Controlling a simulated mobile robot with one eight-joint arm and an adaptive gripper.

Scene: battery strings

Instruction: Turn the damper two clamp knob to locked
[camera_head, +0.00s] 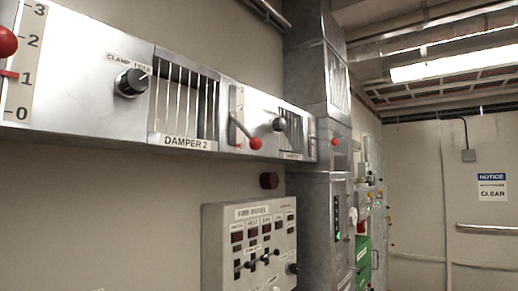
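The clamp knob (131,82) is a round black knob on the silver duct panel, left of the slatted grille above the DAMPER 2 label (186,143). A label reading CLAMP and FREE (128,64) sits just above it. The knob's pale pointer mark appears to point to the upper right, toward the word FREE. No LOCKED wording is legible. A red ball handle (6,43) is cut off at the left edge beside a scale (22,70) numbered 0 to 3. My gripper is not in view, and nothing touches the knob.
Farther right on the duct are a red-ended lever (255,143) and another dark knob (279,124). A grey control box (250,240) with red displays and small levers hangs below. Grey cabinets (335,190) stand beyond. The space before the clamp knob looks clear.

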